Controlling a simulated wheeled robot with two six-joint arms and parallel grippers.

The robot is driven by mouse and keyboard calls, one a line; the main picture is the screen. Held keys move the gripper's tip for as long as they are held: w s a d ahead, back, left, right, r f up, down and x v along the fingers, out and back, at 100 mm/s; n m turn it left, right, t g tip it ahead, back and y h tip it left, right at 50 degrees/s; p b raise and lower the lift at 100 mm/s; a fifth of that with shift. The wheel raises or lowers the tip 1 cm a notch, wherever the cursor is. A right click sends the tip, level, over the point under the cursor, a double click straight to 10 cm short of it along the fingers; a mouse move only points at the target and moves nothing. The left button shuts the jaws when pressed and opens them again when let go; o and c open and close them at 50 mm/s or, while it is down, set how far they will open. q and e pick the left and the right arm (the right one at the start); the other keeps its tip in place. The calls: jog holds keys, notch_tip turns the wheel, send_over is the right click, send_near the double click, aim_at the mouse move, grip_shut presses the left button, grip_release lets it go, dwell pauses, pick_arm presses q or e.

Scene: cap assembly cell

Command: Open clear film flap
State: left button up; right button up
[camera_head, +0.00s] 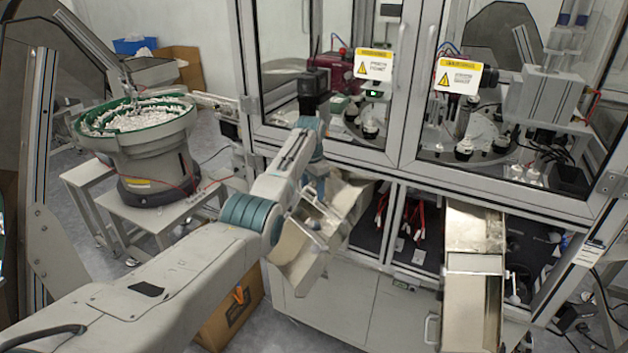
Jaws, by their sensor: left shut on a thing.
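My left arm reaches in from the lower left to the beige chute (297,262) at the front of the machine cabinet. My left gripper (318,192) points down at this chute, partly hidden by my own wrist. It is shut on the edge of what looks like the clear film flap (322,222), a pale, tilted frame over the chute's mouth. The exact contact of the fingers is too small to tell. My right gripper is not in view.
A second chute (474,265) stands at the right. Glass cabinet doors (330,30) rise close behind my wrist. A bowl feeder (137,130) full of white caps stands at the left. A cardboard box (230,315) lies on the floor below my arm.

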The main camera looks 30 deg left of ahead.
pick_arm(q)
jog(key=shift+d+f, duration=0.1)
jog(key=shift+d, duration=0.1)
jog(key=o, duration=0.9)
jog(key=shift+o, duration=0.9)
jog(key=shift+w+d, duration=0.1)
jog(key=shift+w, duration=0.05)
notch_tip(320, 180, up, 11)
jog(key=b, duration=0.4)
jog(key=shift+s, duration=0.35)
jog(key=shift+d+f, duration=0.1)
